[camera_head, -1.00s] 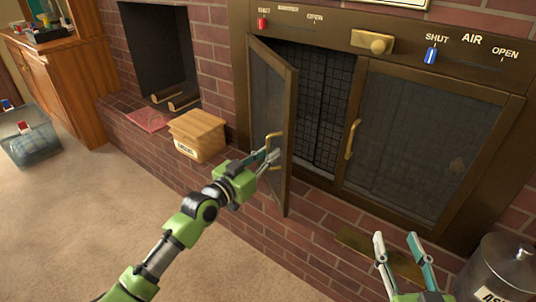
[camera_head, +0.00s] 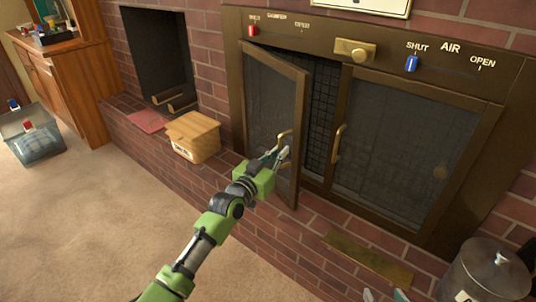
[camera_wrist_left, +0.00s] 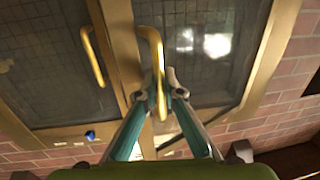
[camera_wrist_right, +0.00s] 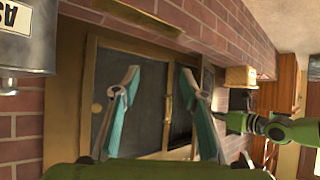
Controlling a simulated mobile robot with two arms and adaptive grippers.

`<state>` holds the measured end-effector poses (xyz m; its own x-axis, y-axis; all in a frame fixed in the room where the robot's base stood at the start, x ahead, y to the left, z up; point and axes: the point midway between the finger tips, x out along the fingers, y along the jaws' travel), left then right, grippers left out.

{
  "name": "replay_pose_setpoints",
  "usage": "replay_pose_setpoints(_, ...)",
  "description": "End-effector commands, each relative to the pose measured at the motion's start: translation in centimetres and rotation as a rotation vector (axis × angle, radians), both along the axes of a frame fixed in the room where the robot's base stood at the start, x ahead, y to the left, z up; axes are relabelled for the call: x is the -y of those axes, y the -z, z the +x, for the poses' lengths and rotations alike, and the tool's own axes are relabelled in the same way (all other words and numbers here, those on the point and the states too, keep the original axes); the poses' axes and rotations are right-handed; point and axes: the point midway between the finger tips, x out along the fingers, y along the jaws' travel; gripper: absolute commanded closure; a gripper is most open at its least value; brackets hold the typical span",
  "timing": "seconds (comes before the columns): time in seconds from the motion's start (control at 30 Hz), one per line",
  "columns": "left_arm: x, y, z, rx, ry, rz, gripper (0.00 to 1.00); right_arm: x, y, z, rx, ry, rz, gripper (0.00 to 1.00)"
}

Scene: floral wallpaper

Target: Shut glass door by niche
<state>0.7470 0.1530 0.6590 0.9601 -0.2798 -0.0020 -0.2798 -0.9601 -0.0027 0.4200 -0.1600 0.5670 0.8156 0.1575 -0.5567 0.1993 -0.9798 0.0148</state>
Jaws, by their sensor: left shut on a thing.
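The left glass door (camera_head: 270,100) of the brass-framed fireplace, nearer the niche (camera_head: 158,50), is hinged on its left and stands partly open; a dark gap shows at its right edge. My left gripper (camera_head: 278,153) is shut on its brass handle (camera_head: 284,137). In the left wrist view, the fingertips (camera_wrist_left: 165,88) close around the lower part of the handle (camera_wrist_left: 154,50). The right glass door (camera_head: 395,140) looks closed, with its own handle (camera_head: 338,144). My right gripper (camera_wrist_right: 158,80) is open and empty in its wrist view; only its tips show at the bottom of the head view.
A wooden box (camera_head: 193,137) and a red mat (camera_head: 148,121) sit on the brick ledge. A metal canister (camera_head: 485,272) stands at lower right, near a brass plate (camera_head: 365,258) on the ledge. Sliders and a knob (camera_head: 355,50) line the top frame.

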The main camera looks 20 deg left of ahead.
Motion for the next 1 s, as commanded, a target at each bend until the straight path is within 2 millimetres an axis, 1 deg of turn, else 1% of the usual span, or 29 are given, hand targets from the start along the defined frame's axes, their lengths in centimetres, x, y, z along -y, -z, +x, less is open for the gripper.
replay_pose_setpoints(0.03, 0.9, -0.2, 0.6, 0.002, 0.004, -0.003, 1.0, 0.0, 0.1, -0.1, -0.008, 0.0, -0.002, 0.6)
replay_pose_setpoints(0.17, 2.4, -0.1, 2.0, 0.002, 0.006, -0.003, 1.0, -0.1, -0.2, 0.2, 0.016, -0.001, 0.004, 0.6)
replay_pose_setpoints(0.27, 3.4, 0.0, 3.0, 0.003, 0.006, -0.004, 1.0, -0.5, -1.1, 1.0, 0.069, -0.005, 0.017, 0.6)
replay_pose_setpoints(0.37, 4.3, 0.0, 3.9, 0.003, 0.006, -0.004, 1.0, -0.9, -2.4, 2.0, 0.143, -0.011, 0.034, 0.6)
replay_pose_setpoints(0.57, 5.9, 0.1, 5.7, 0.003, 0.007, -0.004, 1.0, -2.0, -6.4, 4.0, 0.343, -0.023, 0.082, 0.6)
replay_pose_setpoints(0.7, 6.8, 0.1, 6.9, 0.002, 0.007, -0.003, 1.0, -2.7, -10.1, 4.9, 0.514, -0.033, 0.124, 0.6)
replay_pose_setpoints(0.83, 7.5, 0.2, 8.0, 0.002, 0.007, -0.003, 1.0, -3.2, -13.7, 5.0, 0.675, -0.043, 0.166, 0.6)
replay_pose_setpoints(1.0, 8.2, 0.1, 9.1, 0.003, 0.006, -0.002, 1.0, -3.5, -17.7, 4.3, 0.863, -0.052, 0.216, 0.6)
